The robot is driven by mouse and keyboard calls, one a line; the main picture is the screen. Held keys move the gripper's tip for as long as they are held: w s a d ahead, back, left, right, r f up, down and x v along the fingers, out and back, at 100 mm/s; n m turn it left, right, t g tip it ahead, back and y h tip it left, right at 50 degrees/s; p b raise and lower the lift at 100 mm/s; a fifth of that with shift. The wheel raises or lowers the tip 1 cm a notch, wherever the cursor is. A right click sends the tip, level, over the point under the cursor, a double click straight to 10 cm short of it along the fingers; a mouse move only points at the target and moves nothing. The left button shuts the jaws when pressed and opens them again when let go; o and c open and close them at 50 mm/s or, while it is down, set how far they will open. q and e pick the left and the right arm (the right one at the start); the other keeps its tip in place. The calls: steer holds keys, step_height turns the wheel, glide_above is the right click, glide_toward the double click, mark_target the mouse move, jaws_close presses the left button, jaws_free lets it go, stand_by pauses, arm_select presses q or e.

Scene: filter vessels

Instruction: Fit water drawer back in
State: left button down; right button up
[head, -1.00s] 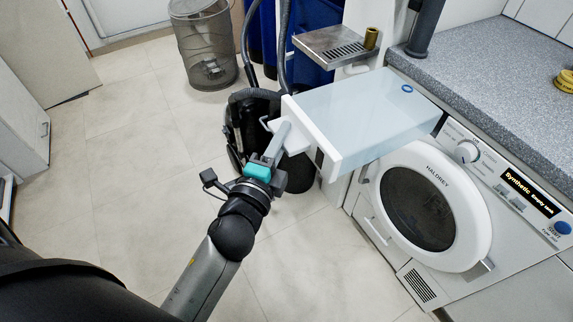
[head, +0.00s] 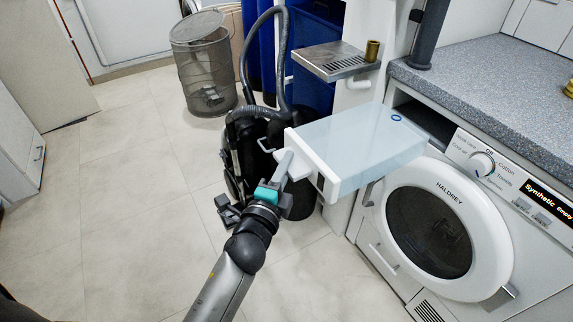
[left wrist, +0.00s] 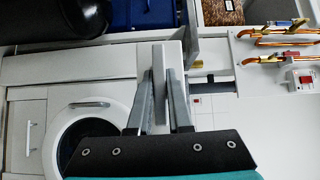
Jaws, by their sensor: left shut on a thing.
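The water drawer (head: 365,145) is a long pale-blue translucent box with a white front (head: 312,165) and a blue ring mark near its far end. My left gripper (head: 286,168) is shut on the handle at its white front and holds it in the air, left of the dryer (head: 440,225). The gripper also shows in the left wrist view (left wrist: 165,85), its fingers on either side of a white part. The drawer's far end is just in front of the dark slot (head: 425,118) at the dryer's upper left, and hides part of it. My right gripper is not seen.
A grey speckled worktop (head: 490,85) lies above the dryer. A metal drip-tray shelf (head: 335,62) juts out behind the drawer. A black vacuum cleaner (head: 250,130) and a mesh bin (head: 205,70) stand behind. The floor at left is clear.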

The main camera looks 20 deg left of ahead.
mark_target(302, 161)
arm_select(q)
steer(key=shift+w+d+r, duration=0.15)
steer(key=shift+w+d+b, duration=0.25)
steer(key=shift+w+d, duration=0.35)
steer(key=shift+w, duration=0.15)
steer(key=shift+w+d+b, duration=0.2)
steer(key=shift+w+d, duration=0.35)
steer(key=shift+w, duration=0.2)
steer(key=shift+w+d, duration=0.55)
steer(key=shift+w, duration=0.1)
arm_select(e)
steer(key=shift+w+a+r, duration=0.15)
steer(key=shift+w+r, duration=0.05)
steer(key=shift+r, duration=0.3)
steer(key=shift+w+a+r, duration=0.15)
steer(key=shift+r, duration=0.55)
arm_select(q)
steer(key=shift+w, duration=0.1)
steer(key=shift+w+d, duration=0.15)
steer(key=shift+d, duration=0.05)
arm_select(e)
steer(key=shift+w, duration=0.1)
arm_select(q)
steer(key=shift+r, duration=0.1)
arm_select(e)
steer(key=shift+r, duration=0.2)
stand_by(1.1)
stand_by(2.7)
